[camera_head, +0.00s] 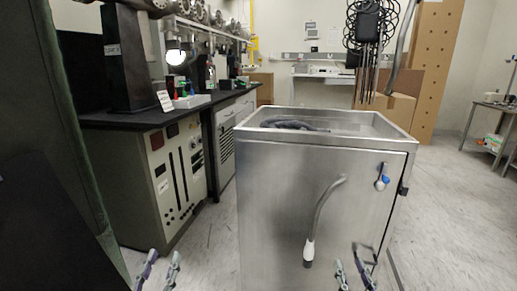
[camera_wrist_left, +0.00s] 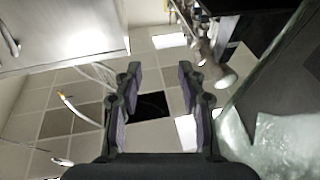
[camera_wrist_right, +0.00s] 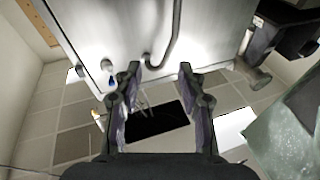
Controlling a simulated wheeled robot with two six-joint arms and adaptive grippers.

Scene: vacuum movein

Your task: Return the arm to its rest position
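My left gripper (camera_head: 158,268) shows at the bottom left of the head view, in front of the grey cabinet. Its two fingers stand apart with nothing between them, as the left wrist view (camera_wrist_left: 158,80) shows. My right gripper (camera_head: 357,270) is at the bottom right of the head view, in front of the steel cabinet (camera_head: 290,190). Its fingers are also apart and empty in the right wrist view (camera_wrist_right: 158,80). The arms behind both grippers are mostly out of view in the head view.
The steel cabinet has a hooked handle (camera_head: 322,215) and a blue-tipped valve (camera_head: 383,178) on its front. A dark hose (camera_head: 290,124) lies in its open top. A black-topped bench (camera_head: 140,115) stands left. Cables hang from a black box (camera_head: 368,25). Floor at right (camera_head: 450,220) is clear.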

